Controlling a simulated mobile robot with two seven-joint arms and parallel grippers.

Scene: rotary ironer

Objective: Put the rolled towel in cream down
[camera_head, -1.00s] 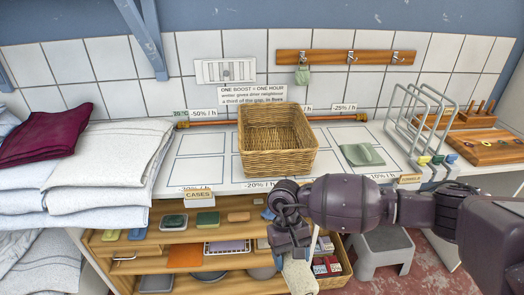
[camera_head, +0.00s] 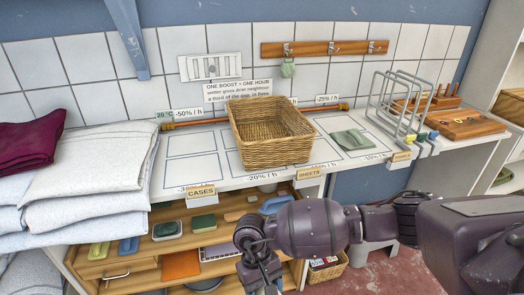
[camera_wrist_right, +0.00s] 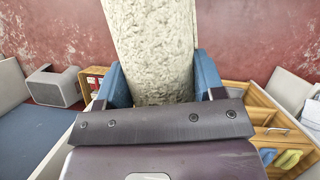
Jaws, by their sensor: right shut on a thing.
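The cream rolled towel (camera_wrist_right: 152,45) is a thick, rough-textured roll in the right wrist view. It lies between the two blue fingers of my right gripper (camera_wrist_right: 160,80), which is shut on it, and its far end runs out of the top of the picture. In the head view my right gripper (camera_head: 260,272) is low, in front of the shelves under the counter, and the towel cannot be made out there. Red floor shows behind the towel in the wrist view. My left gripper is not in view.
A wicker basket (camera_head: 270,150) stands on the white counter (camera_head: 230,180) with marked rectangles, some bare. A green folded cloth (camera_head: 352,139) lies right of it. Wire racks (camera_head: 400,100) stand further right. White linen stacks (camera_head: 95,170) are at left. Open shelves (camera_head: 140,268) are below.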

